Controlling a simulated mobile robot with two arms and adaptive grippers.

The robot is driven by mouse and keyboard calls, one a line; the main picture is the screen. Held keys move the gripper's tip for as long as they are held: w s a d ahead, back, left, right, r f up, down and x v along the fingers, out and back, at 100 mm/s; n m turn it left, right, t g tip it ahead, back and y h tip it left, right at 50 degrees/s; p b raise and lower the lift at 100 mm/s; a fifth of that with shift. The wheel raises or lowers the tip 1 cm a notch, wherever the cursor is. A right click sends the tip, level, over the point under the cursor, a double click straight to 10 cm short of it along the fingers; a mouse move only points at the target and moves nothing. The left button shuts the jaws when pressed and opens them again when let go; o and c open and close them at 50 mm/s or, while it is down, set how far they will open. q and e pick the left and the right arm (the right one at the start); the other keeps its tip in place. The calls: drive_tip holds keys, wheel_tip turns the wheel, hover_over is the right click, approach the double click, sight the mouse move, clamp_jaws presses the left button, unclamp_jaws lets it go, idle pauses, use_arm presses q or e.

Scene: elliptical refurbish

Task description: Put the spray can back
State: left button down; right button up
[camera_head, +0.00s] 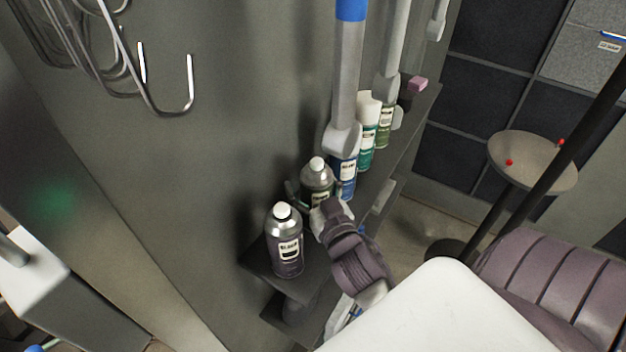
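A spray can with a dark green label, grey shoulder and white cap (317,176) is at the shelf, just behind a dark purple spray can (286,247). My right gripper (313,194) reaches in from the lower right. Its fingers show on both sides of the green-labelled can and appear shut on it. The gripper and wrist hide the can's lower part, so I cannot tell whether it touches the shelf (262,262). The purple can stands upright at the shelf's near end. My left gripper is not in view.
A blue can (345,178), a teal can (367,140) and a green can (385,125) stand farther along the shelf. Grey tools hang above them. Metal hooks (170,105) hang on the wall panel. A round stand (530,158) is at the right.

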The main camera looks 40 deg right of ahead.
drive_tip(key=shift+s+r, duration=0.1)
drive_tip(key=shift+r, duration=0.05)
drive_tip(key=b+v, duration=0.1)
drive_tip(key=v, duration=0.1)
drive_tip(key=b+v, duration=0.1)
drive_tip(key=v, duration=0.2)
drive_tip(key=b+v, duration=0.1)
drive_tip(key=v, duration=0.2)
drive_tip(key=shift+s+a+f+b, duration=0.1)
drive_tip(key=shift+s+f+b, duration=0.1)
drive_tip(key=shift+f+b, duration=0.1)
drive_tip(key=shift+s+a+r+p, duration=0.15)
drive_tip(key=shift+s, duration=0.4)
drive_tip(key=shift+s+a+r+p, duration=0.1)
drive_tip(key=shift+s+r+p, duration=0.05)
drive_tip(key=shift+s, duration=0.45)
drive_tip(key=shift+s+a, duration=0.1)
drive_tip(key=shift+s, duration=0.35)
